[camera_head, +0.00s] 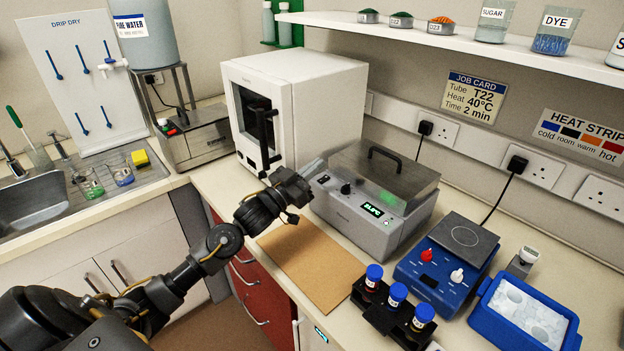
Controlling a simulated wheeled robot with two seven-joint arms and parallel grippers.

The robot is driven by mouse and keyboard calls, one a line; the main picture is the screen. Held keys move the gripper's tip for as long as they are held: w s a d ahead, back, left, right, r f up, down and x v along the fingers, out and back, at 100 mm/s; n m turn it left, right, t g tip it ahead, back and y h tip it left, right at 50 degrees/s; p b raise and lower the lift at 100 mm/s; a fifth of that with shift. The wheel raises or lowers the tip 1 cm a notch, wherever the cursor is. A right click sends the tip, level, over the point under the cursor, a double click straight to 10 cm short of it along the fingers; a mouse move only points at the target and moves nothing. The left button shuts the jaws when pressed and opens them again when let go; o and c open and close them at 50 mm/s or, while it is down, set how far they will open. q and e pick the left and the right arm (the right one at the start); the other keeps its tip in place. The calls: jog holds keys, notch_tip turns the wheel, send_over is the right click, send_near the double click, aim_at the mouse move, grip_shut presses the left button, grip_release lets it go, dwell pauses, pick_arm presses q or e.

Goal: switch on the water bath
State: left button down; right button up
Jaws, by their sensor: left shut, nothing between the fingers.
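The water bath (350,213) is a grey box with a clear, dark-handled lid that is closed. Its sloped front panel carries a small switch (323,179) at the left, a black dial (346,189) and a display (373,209) with lit green digits too small to read surely. My left gripper (316,168) is shut and empty, at the upper left corner of the bath's panel, close to the switch. I cannot tell whether the fingertips touch the bath. My right gripper is not in view.
A white oven-like box (325,95) stands just behind my left gripper. A brown board (308,262) lies in front of the bath. A black rack (378,310) of blue-capped tubes, a blue hotplate-like device (430,270) and a blue ice tray (485,328) stand to the right.

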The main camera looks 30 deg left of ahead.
pick_arm(q)
jog(key=s+d+r+b, duration=0.1)
jog(key=s+d+r, duration=0.3)
jog(key=s, duration=0.4)
jog(key=shift+s+r+b, duration=0.15)
jog(key=shift+r+b, duration=0.05)
jog(key=shift+b, duration=0.2)
